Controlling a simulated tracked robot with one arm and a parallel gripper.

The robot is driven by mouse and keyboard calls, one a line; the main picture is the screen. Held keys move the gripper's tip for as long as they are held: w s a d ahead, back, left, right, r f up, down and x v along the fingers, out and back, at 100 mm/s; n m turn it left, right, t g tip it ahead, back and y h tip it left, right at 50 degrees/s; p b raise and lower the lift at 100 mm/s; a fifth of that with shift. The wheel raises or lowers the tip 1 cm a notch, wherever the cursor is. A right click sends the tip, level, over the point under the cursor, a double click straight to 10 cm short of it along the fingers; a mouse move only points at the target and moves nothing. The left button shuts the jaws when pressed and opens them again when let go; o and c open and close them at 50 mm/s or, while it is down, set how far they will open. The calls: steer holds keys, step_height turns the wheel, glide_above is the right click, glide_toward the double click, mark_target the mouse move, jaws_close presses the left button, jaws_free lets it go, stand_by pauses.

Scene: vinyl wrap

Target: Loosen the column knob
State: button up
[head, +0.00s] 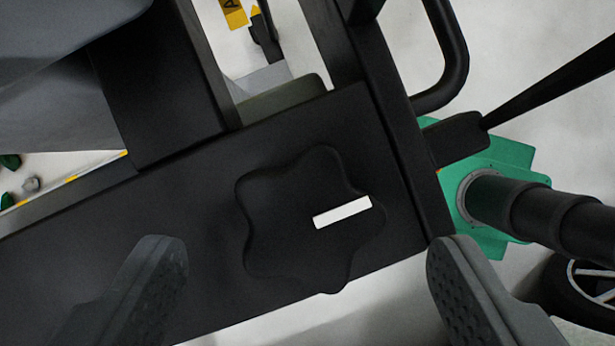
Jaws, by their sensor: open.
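The column knob (290,235) is a black lobed knob with a white bar mark (342,212) on its face. It sits on a black column plate (190,215) in the middle of the head view. The white bar lies right of the knob's middle and tilts slightly up to the right. My gripper (305,250) is open. Its two grey fingers are at the lower left and lower right, one on each side of the knob, with a visible gap to it in the picture. How far the fingertips are from the plate in depth I cannot tell.
A green part with a black ribbed hose (545,215) is at the right, above a black wheel (590,285). A black handle bar (450,60) is at the upper right, and a thin black rod (550,85) slants below it. Pale floor (530,40) shows at the upper right.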

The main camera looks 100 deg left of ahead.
mark_target(307, 222)
steer(key=shift+x, duration=1.1)
steer(key=c, duration=1)
